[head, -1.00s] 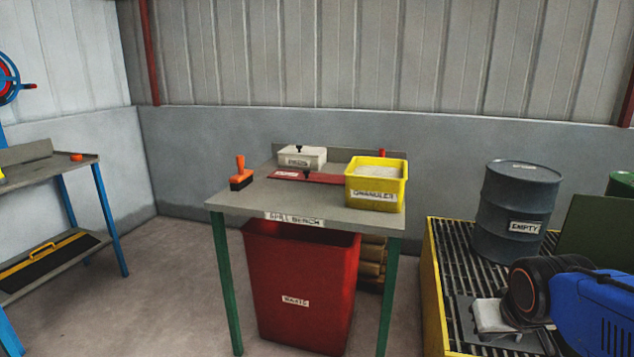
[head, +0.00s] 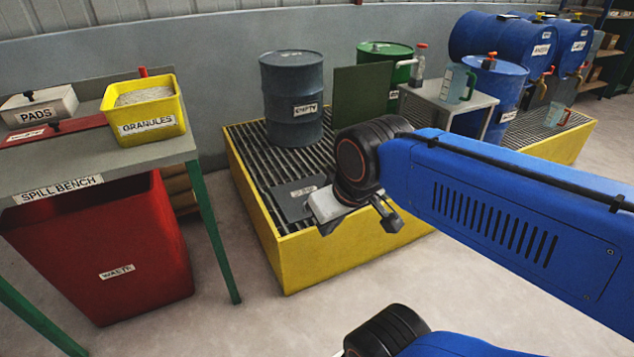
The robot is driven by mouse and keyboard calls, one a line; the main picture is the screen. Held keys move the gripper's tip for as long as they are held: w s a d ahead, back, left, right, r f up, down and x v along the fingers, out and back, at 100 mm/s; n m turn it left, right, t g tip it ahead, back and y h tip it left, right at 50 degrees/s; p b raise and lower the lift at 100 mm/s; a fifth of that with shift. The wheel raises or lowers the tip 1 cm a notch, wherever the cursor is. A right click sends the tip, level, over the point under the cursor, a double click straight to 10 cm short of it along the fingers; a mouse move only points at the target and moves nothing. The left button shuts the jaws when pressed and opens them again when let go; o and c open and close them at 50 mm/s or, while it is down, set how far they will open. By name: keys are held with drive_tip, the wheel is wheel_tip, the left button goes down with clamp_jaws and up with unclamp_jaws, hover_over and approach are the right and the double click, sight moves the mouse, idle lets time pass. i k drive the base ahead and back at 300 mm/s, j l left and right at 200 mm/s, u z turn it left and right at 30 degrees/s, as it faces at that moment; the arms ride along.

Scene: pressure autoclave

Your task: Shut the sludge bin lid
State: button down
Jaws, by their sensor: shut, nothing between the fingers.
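No bin labelled sludge can be made out in the head view, so I cannot tell which thing is the sludge bin lid. A flat dark plate (head: 292,203) with a small unreadable label lies on the grating. My gripper (head: 328,222) is seen from behind, over the front of the platform beside that plate, partly hidden by my wrist. It is shut and holds nothing.
The yellow platform (head: 262,226) carries a dark EMPTY drum (head: 291,105) and a green drum (head: 385,60). The spill bench (head: 135,158) stands left, with a red WASTE bin (head: 130,255) under it. Floor before the platform is clear.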

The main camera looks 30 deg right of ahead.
sight(359, 92)
drive_tip(key=j+z, duration=0.15)
drive_tip(key=z, duration=0.2)
drive_tip(key=i+j+z, duration=0.1)
drive_tip(key=z, duration=0.25)
drive_tip(key=j, duration=0.1)
